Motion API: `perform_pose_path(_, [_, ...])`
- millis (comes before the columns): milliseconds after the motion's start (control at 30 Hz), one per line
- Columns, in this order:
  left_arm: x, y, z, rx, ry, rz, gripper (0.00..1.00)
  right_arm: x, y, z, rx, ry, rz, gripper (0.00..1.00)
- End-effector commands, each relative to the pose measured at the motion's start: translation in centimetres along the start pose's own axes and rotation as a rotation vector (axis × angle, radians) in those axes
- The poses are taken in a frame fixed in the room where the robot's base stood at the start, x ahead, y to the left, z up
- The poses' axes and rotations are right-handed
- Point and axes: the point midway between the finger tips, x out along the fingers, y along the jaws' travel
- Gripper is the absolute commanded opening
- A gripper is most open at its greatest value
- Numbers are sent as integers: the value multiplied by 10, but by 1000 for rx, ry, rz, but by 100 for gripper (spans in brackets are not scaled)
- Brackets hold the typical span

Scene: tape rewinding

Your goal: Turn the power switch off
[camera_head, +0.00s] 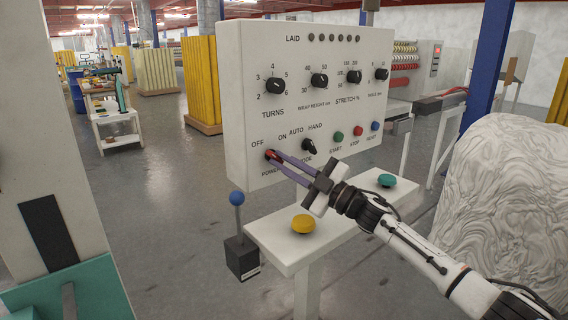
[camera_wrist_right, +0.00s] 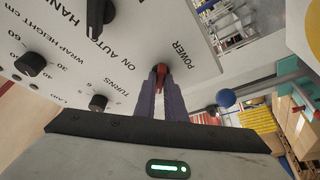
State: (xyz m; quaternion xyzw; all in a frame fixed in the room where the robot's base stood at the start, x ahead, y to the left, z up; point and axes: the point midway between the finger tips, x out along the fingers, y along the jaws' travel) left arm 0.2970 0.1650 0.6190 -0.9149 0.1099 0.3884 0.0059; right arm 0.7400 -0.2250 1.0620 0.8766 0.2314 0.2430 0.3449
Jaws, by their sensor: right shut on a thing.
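The power switch (camera_head: 271,156) is a small red-and-black knob at the lower left of a white control panel (camera_head: 240,80), between the OFF and ON labels. My right gripper (camera_head: 277,157) reaches it from the lower right and is shut on it with its purple fingers. In the right wrist view the red switch (camera_wrist_right: 160,70) sits between the fingertips, beside the POWER label. The fingers hide part of the switch, so I cannot tell its exact setting. My left gripper is not in view.
Below the panel, a white shelf (camera_head: 275,238) carries a yellow button (camera_head: 303,224) and a teal button (camera_head: 387,180). A blue-ball lever (camera_head: 237,198) stands at its left. A wrapped white bulk (camera_head: 510,200) is at the right. Other dials crowd the panel.

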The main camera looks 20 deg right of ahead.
Motion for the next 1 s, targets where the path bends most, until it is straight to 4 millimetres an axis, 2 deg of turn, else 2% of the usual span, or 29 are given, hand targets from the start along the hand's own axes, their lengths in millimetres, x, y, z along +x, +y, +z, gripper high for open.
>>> perform_pose_path(67, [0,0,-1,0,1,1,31,0,-1,1,-5,-1,-2,0])
perform_pose_path(100, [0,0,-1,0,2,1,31,0,-1,1,-5,-1,-2,13])
perform_pose_path(200, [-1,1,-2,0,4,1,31,0,-1,1,-3,-1,-2,29])
perform_pose_path(567, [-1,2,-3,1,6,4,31,-5,0,1,-2,-1,-1,29])
perform_pose_path(667, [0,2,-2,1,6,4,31,-18,-1,2,-2,-3,-2,29])
perform_pose_path(1000, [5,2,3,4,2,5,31,-83,-2,2,-2,-3,-4,29])
